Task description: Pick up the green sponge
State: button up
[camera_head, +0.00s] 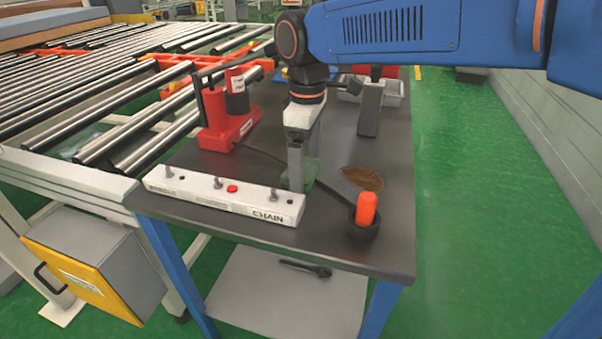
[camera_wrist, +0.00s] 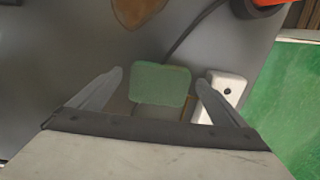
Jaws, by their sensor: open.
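The green sponge (camera_wrist: 160,84) lies on the dark table top, in the middle of the wrist view. My gripper (camera_wrist: 159,82) is open, with one finger on each side of the sponge and a visible gap to both. In the head view the sponge (camera_head: 303,174) is partly hidden behind my gripper (camera_head: 301,185), which points straight down over it. Whether the fingertips reach down to the table level cannot be told.
A white bar marked CHAIN (camera_head: 222,197) lies close to the sponge. A black cup with an orange-red item (camera_head: 366,209), a brown patch (camera_head: 363,178) and a red tool (camera_head: 226,122) are nearby. A dark cable runs past. A roller conveyor (camera_head: 95,85) stands left.

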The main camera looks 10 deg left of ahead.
jog(key=shift+c, duration=0.7)
jog(key=c, duration=1)
jog(key=shift+o, duration=0.2)
jog(key=shift+r, duration=0.15)
notch_tip(320, 180, up, 28)
